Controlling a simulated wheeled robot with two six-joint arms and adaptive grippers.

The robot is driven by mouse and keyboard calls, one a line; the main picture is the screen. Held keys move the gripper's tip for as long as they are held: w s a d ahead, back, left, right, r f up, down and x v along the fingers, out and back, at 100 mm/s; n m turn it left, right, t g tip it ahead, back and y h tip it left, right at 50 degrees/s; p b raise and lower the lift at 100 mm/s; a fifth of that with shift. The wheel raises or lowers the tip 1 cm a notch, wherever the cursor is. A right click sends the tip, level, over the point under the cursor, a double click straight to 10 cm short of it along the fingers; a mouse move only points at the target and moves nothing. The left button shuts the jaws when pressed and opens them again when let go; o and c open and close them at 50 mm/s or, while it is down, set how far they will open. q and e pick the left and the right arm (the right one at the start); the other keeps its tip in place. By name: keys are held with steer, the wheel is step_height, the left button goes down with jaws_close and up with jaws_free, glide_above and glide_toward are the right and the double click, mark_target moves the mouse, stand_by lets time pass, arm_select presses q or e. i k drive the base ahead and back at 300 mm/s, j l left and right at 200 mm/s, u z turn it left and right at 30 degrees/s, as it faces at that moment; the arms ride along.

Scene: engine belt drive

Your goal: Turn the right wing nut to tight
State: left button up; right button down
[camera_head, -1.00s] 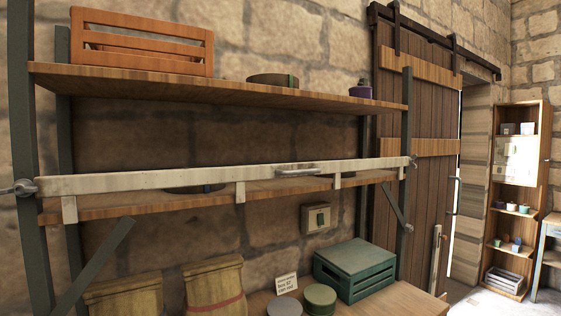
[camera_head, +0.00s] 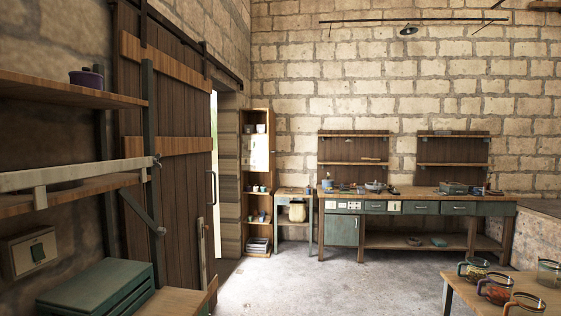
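The right wing nut (camera_head: 157,160) is a small dark metal piece at the right end of the pale bar (camera_head: 70,174), beside the dark shelf post (camera_head: 151,120). It is at the left of the head view and too small to tell how tight it is. A second small metal piece (camera_head: 161,230) sits lower on the same post, near the foot of the diagonal brace. Neither of my grippers is in view.
A green slatted crate (camera_head: 97,290) stands below the shelf, near a switch box (camera_head: 28,252). A sliding wooden door (camera_head: 176,190) is behind. A workbench (camera_head: 420,207) lines the far wall. A table (camera_head: 520,288) with glass jars is at lower right. The floor (camera_head: 340,285) between is clear.

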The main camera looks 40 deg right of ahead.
mark_target(156, 162)
steer(key=z, duration=0.35)
steer(key=i+l+u, duration=0.15)
steer(key=u, duration=0.55)
steer(key=i+l+u, duration=0.1)
steer(key=l, duration=0.2)
steer(key=i+l, duration=0.2)
steer(key=l, duration=0.15)
steer(key=i+l+u, duration=0.15)
steer(key=l, duration=0.15)
steer(key=i+l+u, duration=0.1)
steer(key=l, duration=0.25)
steer(key=i+l, duration=0.2)
steer(key=l, duration=0.15)
steer(key=i+l+u, duration=0.15)
steer(key=l, duration=0.15)
